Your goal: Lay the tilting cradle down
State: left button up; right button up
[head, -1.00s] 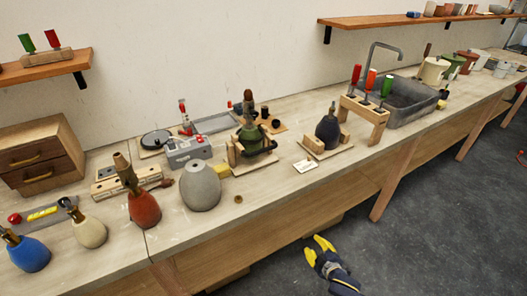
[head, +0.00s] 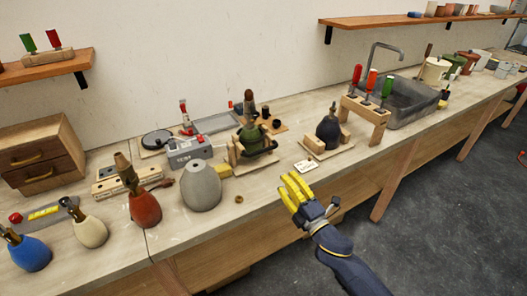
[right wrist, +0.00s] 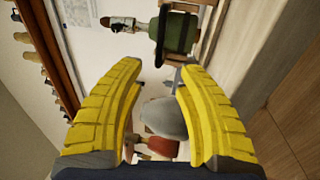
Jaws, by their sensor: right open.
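A wooden cradle (head: 238,153) stands on the bench around a green lamp body (head: 251,135), with a dark curved bar across its front. I take it for the tilting cradle; the lamp body looks upright in it. In the right wrist view the green body (right wrist: 180,32) shows at the top, beyond my fingers, with part of its wooden frame. My right gripper (head: 293,188) is open and empty, in front of the bench edge, apart from the cradle and to its lower right. My left gripper is not in view.
A dark lamp body (head: 327,131) sits in a second wooden stand (head: 318,153) to the right. A white card (head: 306,166) lies near the front edge.

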aim_at(264, 149)
jog(key=x, duration=1.5)
grip_shut()
